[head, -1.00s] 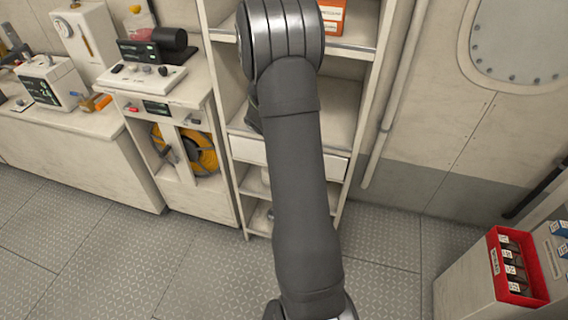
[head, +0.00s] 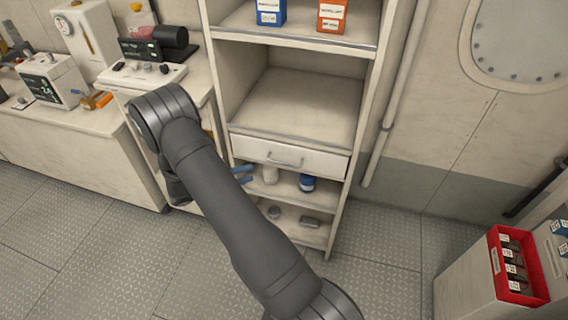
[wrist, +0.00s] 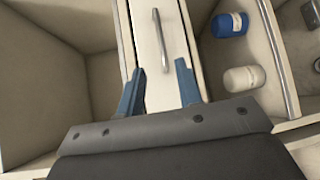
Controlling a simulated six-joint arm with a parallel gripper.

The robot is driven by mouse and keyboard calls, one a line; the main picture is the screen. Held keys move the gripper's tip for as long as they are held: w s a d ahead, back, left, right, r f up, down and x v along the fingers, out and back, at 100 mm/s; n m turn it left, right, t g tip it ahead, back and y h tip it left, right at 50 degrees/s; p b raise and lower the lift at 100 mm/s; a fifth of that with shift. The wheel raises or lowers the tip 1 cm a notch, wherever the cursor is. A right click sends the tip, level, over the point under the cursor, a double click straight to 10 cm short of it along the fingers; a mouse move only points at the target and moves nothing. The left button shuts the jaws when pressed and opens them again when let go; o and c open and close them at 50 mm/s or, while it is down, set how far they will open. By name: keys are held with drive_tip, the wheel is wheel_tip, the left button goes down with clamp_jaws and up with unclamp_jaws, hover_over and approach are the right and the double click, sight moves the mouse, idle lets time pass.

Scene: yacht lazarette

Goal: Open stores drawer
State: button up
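The stores drawer (head: 318,160) is a pale front with a slim metal bar handle (head: 285,161), set in the shelf unit under an empty bay. It looks shut. In the wrist view the drawer front (wrist: 147,50) runs up the middle, with its handle (wrist: 160,38) beyond my fingertips. My gripper (wrist: 158,82) is open, its two blue fingers apart with nothing between them. In the head view my gripper (head: 243,174) is low and left of the handle, mostly hidden behind my arm. The fingers appear apart from the handle.
On the shelf below the drawer are a white jar (head: 270,175) and a blue jar (head: 307,183). Blue (head: 270,12) and orange (head: 332,14) boxes stand on the upper shelf. A counter (head: 60,125) is at left; a red bin (head: 520,268) is at right. The floor between is clear.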

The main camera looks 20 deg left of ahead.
sight(284, 163)
drive_tip(key=x, duration=1.4)
drive_tip(key=shift+w+d+f, duration=0.1)
drive_tip(key=shift+w+d, duration=0.1)
drive_tip(key=shift+d, duration=0.1)
clamp_jaws()
